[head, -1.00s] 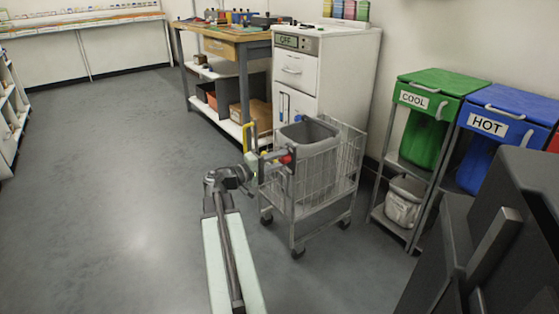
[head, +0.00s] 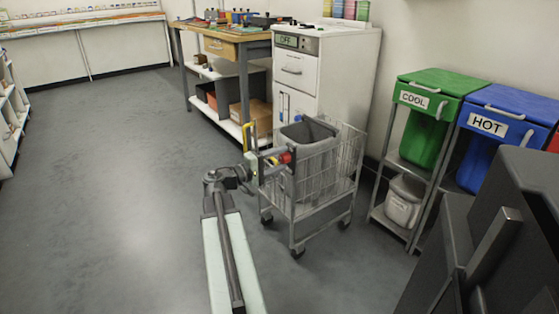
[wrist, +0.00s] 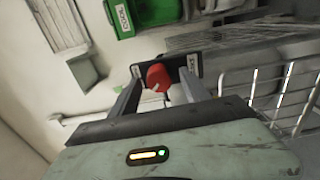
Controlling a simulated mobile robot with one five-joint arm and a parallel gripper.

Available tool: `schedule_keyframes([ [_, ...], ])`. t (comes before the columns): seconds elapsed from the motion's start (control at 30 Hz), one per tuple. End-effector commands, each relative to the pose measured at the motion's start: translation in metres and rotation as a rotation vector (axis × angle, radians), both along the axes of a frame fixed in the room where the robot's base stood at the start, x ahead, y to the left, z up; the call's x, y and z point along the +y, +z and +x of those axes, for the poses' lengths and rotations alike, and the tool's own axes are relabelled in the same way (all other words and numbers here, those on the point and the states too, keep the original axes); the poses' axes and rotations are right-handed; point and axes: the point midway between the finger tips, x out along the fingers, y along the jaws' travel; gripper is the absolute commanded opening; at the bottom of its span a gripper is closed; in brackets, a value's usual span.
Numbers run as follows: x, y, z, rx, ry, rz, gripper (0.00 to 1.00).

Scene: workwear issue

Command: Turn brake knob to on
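The red brake knob (wrist: 157,77) sits on a dark plate (wrist: 203,66) with small lettering at its right end, too small to read surely. A pale pointer mark shows on the knob's face. In the head view the knob (head: 287,158) is on the near left side of the wire cart (head: 312,190). My gripper (wrist: 160,84) is open, with one finger on each side of the knob. Gaps show between the fingers and the knob. In the head view my gripper (head: 256,170) is beside the cart's handle end, and its fingers are partly hidden.
A grey bin (head: 309,137) sits in the cart. A white cabinet (head: 336,75) and a workbench (head: 222,38) stand behind it. The floor (head: 100,180) to the left is clear.

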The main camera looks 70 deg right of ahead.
Motion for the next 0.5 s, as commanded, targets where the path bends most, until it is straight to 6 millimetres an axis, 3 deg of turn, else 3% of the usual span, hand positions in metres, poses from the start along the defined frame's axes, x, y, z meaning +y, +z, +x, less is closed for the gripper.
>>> schedule_keyframes([
  [0.23,0.006,0.000,0.004,0.000,0.001,0.000,0.55],
  [0.5,0.049,0.000,0.032,0.000,0.004,0.000,0.55],
])
